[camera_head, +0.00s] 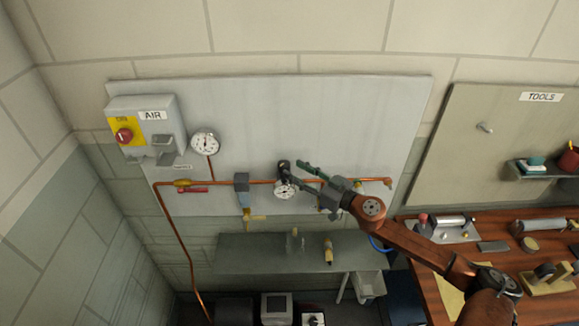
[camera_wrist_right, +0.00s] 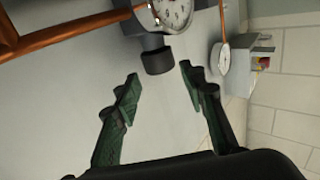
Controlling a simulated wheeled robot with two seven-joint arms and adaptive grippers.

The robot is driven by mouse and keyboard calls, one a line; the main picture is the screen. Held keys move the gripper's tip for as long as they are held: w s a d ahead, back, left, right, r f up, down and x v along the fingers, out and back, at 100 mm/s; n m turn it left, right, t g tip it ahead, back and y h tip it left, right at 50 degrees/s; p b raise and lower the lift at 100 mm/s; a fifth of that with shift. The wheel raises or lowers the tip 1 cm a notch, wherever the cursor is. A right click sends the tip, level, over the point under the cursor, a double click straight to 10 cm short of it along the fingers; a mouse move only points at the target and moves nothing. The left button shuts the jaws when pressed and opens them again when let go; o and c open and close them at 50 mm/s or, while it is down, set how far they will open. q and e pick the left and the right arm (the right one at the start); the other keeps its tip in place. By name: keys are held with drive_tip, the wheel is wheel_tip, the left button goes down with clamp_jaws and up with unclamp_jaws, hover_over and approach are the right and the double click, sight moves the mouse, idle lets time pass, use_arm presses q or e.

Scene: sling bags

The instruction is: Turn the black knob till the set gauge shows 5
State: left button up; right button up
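The black knob (camera_head: 284,166) sits just above the set gauge (camera_head: 285,189), a white round dial on the copper pipe. In the right wrist view the knob (camera_wrist_right: 157,57) stands out from the black regulator body beside the set gauge (camera_wrist_right: 173,10), whose dial is cut by the top edge; its reading is too small to tell. My right gripper (camera_head: 299,171) is close to the knob, on its right. Its green fingers (camera_wrist_right: 160,84) are open and apart, with the knob just beyond the tips and nothing between them. My left gripper is out of view.
The AIR box (camera_head: 155,143) with a red knob and a second gauge (camera_head: 205,144) are left on the grey panel (camera_head: 330,115). Copper pipe (camera_head: 215,182) crosses it. Below are a grey shelf (camera_head: 250,258) and, right, a wooden bench (camera_head: 420,285). The panel above the knob is clear.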

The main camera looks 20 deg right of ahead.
sight(289, 167)
drive_tip(key=shift+x, duration=1.65)
drive_tip(key=shift+c, duration=0.6)
